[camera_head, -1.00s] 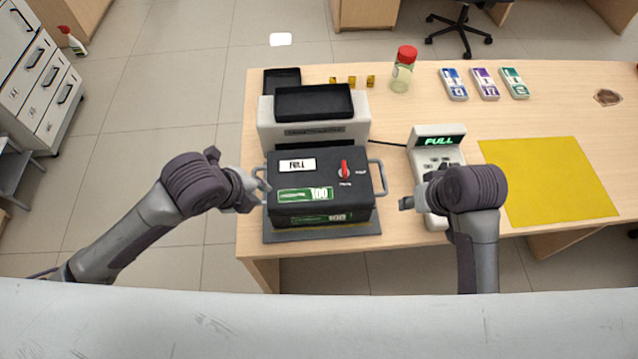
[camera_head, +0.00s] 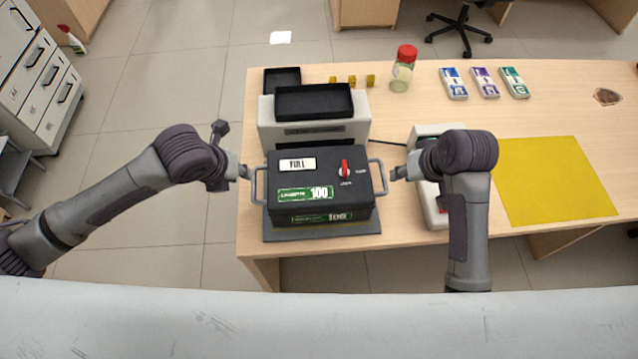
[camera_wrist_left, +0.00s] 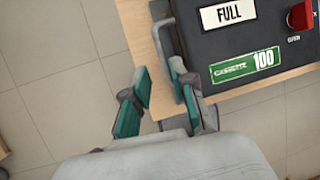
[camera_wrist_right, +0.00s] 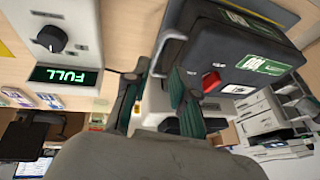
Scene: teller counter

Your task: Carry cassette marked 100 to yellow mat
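The black cassette (camera_head: 320,174) has a FULL plate, a red knob and a green label marked 100. It sits on a dark grey base at the left of the counter, with a grey handle on each side. My left gripper (camera_head: 248,172) is at the left handle; in the left wrist view its fingers (camera_wrist_left: 160,88) are open, with the handle near the fingertips. My right gripper (camera_head: 394,173) is at the right handle; in the right wrist view its fingers (camera_wrist_right: 160,85) are apart, with the handle near their tips. The yellow mat (camera_head: 556,180) lies bare at the right.
A white machine (camera_head: 353,127) with a black tray on top stands behind the cassette. A smaller white device (camera_head: 430,205) stands between cassette and mat, partly behind my right arm. A red-capped jar (camera_head: 403,69) and several banknote bundles (camera_head: 485,83) are at the back.

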